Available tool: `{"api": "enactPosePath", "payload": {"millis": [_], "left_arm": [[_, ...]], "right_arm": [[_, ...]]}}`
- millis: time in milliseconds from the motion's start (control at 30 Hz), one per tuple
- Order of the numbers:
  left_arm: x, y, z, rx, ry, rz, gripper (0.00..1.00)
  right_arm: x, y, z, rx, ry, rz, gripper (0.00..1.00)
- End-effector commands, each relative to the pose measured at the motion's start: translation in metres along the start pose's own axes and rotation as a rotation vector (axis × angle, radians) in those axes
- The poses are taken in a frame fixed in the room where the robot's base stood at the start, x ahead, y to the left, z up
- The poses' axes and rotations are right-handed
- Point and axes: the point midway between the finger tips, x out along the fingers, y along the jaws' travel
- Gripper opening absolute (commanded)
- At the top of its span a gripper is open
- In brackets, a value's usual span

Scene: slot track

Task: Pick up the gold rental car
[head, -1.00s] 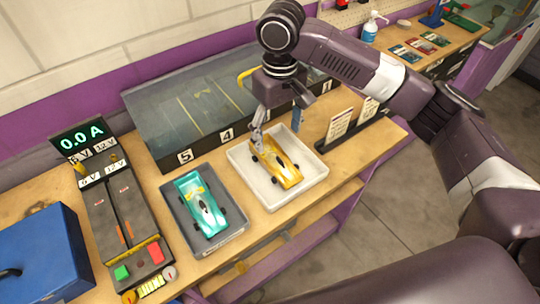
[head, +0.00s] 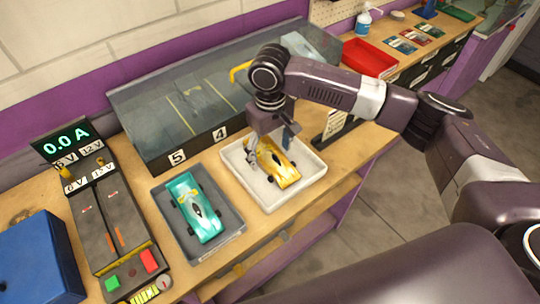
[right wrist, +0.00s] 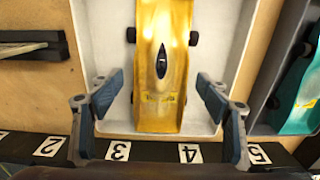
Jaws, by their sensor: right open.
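The gold rental car (head: 283,172) lies in a white tray (head: 262,200) on the wooden bench. My right gripper (head: 268,155) is low over the tray, at the end of the car nearer the numbered case. In the right wrist view, its two fingers are spread wide, one on each side of the gold car (right wrist: 162,85), with gaps between fingers and body. The gripper is open and holds nothing. Part of the car is hidden by the gripper in the head view. My left gripper is out of view.
A teal car (head: 196,209) sits in a grey tray (head: 228,240) left of the white tray. The numbered glass case (head: 190,105) stands close behind. A power unit (head: 115,225), blue box (head: 35,260) and red tray (head: 370,57) are farther off.

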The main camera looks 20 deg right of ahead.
Motion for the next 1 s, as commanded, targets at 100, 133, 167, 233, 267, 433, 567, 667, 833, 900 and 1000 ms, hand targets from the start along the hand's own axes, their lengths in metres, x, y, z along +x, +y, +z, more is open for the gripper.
{"api": "enactPosePath", "payload": {"millis": [100,133,167,233,267,433,567,667,833,900,1000], "left_arm": [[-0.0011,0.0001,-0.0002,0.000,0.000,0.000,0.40],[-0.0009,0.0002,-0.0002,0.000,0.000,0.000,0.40],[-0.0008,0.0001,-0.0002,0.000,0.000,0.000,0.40],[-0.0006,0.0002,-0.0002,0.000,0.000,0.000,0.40],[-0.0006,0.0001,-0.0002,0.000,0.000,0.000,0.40],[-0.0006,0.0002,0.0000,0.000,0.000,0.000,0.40],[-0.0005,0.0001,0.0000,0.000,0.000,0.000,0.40],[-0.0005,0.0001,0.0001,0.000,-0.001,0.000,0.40],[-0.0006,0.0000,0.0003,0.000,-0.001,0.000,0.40],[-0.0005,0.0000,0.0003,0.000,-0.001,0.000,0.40],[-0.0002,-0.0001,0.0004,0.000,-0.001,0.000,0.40]], "right_arm": [[0.0048,0.0002,0.0000,0.000,0.001,0.000,0.70],[0.0051,0.0002,0.0000,0.000,0.001,0.000,0.70],[0.0052,0.0002,0.0000,0.000,0.001,0.000,0.70],[0.0052,0.0002,0.0000,0.000,0.001,0.000,0.70],[0.0051,0.0002,0.0000,0.000,0.001,0.000,0.70],[0.0049,0.0001,0.0000,0.000,0.001,0.000,0.52],[0.0047,0.0001,0.0000,0.000,0.001,0.000,0.38],[0.0047,0.0001,0.0000,0.000,0.001,0.000,0.27],[0.0042,0.0001,-0.0003,0.000,0.002,0.000,0.20],[0.0042,0.0001,-0.0003,0.000,0.002,0.000,0.20],[0.0029,0.0000,-0.0005,0.000,0.003,0.000,0.20]]}}
